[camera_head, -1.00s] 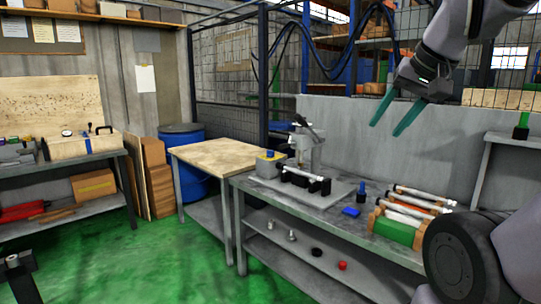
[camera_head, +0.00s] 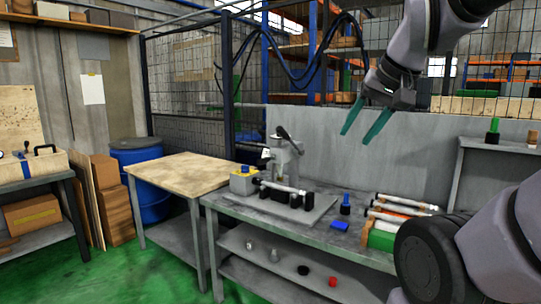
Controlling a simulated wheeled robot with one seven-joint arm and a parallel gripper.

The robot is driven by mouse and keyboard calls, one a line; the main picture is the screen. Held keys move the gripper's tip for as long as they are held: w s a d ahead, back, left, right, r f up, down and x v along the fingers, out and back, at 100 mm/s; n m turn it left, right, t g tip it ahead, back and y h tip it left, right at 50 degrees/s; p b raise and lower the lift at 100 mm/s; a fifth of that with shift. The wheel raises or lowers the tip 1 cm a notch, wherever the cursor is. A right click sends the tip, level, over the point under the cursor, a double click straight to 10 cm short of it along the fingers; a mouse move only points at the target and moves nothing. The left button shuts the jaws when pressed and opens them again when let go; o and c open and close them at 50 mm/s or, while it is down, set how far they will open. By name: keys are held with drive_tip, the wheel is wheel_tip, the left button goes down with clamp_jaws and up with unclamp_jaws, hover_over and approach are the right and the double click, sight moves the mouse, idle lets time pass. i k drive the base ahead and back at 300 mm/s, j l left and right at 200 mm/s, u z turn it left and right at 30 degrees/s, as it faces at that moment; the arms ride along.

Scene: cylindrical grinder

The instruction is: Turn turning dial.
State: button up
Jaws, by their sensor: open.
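My gripper (camera_head: 357,136) has two teal fingers, spread apart and empty. It hangs in the air in front of the grey back panel, above and to the right of the bench machine. The small grey machine (camera_head: 284,160) stands on the grey workbench with a dark lever on top and a silver cylinder (camera_head: 279,186) lying in front of it. A yellow and grey box (camera_head: 243,180) with a small knob-like top sits at its left. I cannot tell for sure which part is the turning dial. The gripper touches none of these.
The workbench (camera_head: 320,231) also holds a blue block (camera_head: 340,224), a blue-topped black piece (camera_head: 345,204) and several rods at right. Small parts lie on its lower shelf. A wooden-topped table (camera_head: 180,172) and blue barrel (camera_head: 140,158) stand left. Green floor is open at front left.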

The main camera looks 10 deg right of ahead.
sight(245, 169)
drive_tip(key=i+j+z, duration=0.1)
drive_tip(key=j, duration=0.25)
drive_tip(key=i+j+z, duration=0.1)
drive_tip(key=j, duration=0.25)
drive_tip(key=i+j, duration=0.15)
drive_tip(key=j, duration=0.2)
drive_tip(key=i+j+z, duration=0.15)
drive_tip(key=j, duration=0.2)
drive_tip(key=i+j+u, duration=0.2)
drive_tip(key=i, duration=0.9)
drive_tip(key=l, duration=0.15)
